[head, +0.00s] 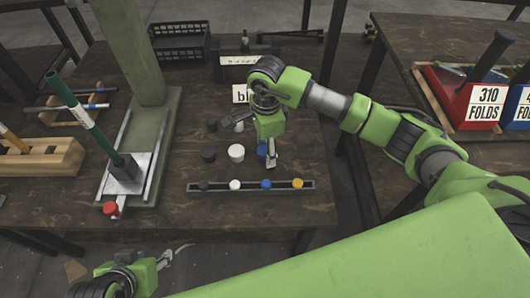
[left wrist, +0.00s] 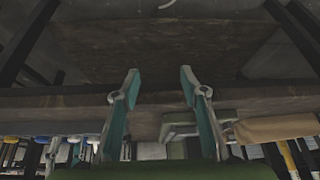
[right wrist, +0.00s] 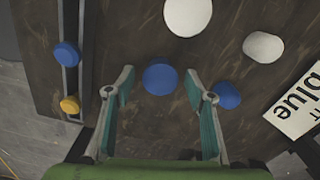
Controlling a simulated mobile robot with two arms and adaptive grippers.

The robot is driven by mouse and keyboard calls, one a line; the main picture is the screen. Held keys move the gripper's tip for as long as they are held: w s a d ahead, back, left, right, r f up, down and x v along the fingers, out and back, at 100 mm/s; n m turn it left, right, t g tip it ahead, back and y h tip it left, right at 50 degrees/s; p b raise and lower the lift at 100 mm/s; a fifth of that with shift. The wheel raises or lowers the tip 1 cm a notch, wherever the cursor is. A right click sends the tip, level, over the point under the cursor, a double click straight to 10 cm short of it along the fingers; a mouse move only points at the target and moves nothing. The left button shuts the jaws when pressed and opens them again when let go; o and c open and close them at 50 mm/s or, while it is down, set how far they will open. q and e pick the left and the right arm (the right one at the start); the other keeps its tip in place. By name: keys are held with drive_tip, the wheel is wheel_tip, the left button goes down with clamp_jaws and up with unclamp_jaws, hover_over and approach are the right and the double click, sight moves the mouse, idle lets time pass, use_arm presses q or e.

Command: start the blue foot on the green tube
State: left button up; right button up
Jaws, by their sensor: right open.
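The green tube (head: 85,115) stands tilted in a metal holder (head: 128,176) on the left of the table. Two blue feet lie near the blue label; one blue foot (right wrist: 160,77) shows between the fingertips of my right gripper (right wrist: 160,82), and another blue foot (right wrist: 227,95) lies close by its right finger. In the head view a blue foot (head: 262,150) is partly hidden by my right gripper (head: 272,158). My right gripper is open, pointing down above the feet. My left gripper (head: 172,254) is off the table's front edge; its fingers (left wrist: 160,85) are apart and empty.
A rail (head: 225,188) holds black, white, blue and yellow caps in front of the loose feet. White feet (head: 236,152) and black feet lie nearby. A red cap (head: 110,209) sits by the holder's front. A wooden rack (head: 40,158) stands at left, a black crate (head: 180,42) behind.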

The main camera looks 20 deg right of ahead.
drive_tip(key=shift+f, duration=0.4)
drive_tip(key=c, duration=1)
drive_tip(key=shift+r, duration=0.2)
